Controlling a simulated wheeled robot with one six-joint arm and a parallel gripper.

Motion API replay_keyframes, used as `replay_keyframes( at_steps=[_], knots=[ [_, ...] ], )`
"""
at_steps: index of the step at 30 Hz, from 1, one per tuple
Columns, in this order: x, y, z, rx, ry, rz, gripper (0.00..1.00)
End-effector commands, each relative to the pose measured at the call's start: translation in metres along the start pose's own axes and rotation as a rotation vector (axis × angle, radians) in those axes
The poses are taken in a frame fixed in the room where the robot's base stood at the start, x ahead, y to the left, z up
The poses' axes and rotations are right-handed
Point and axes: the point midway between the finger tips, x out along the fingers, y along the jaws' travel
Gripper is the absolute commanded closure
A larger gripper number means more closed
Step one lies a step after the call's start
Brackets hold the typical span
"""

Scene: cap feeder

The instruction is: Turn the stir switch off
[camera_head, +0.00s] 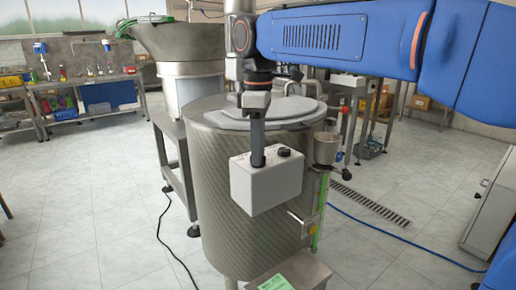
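A white control box (266,185) sits at the front of a large metal drum (225,215). A black knob (284,152) shows on top of the box at the right; I cannot read any marking or its setting. My gripper (257,160) points straight down at the left part of the box top. Its dark tips are at or just above that surface, left of the visible knob. The fingers line up as one bar from this side, so their gap is hidden. Whatever lies under the tips is hidden too.
The drum has a grey lid (270,112). A metal cup (326,148) and a green-yellow strip (320,215) are at its right side. A metal bowl feeder (185,42) stands behind left. A metal box with a green label (275,283) is in front. Cables cross the floor.

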Motion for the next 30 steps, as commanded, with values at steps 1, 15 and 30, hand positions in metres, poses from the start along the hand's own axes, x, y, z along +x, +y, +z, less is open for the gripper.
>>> replay_keyframes(
  at_steps=[1, 15, 30],
  knots=[
    [0.0, 0.0, 0.0, 0.0, 0.0, 0.0, 0.71],
    [-0.062, 0.001, -0.001, 0.0, 0.001, 0.001, 0.71],
    [-0.155, 0.001, -0.001, 0.0, 0.001, 0.001, 0.71]
  ],
)
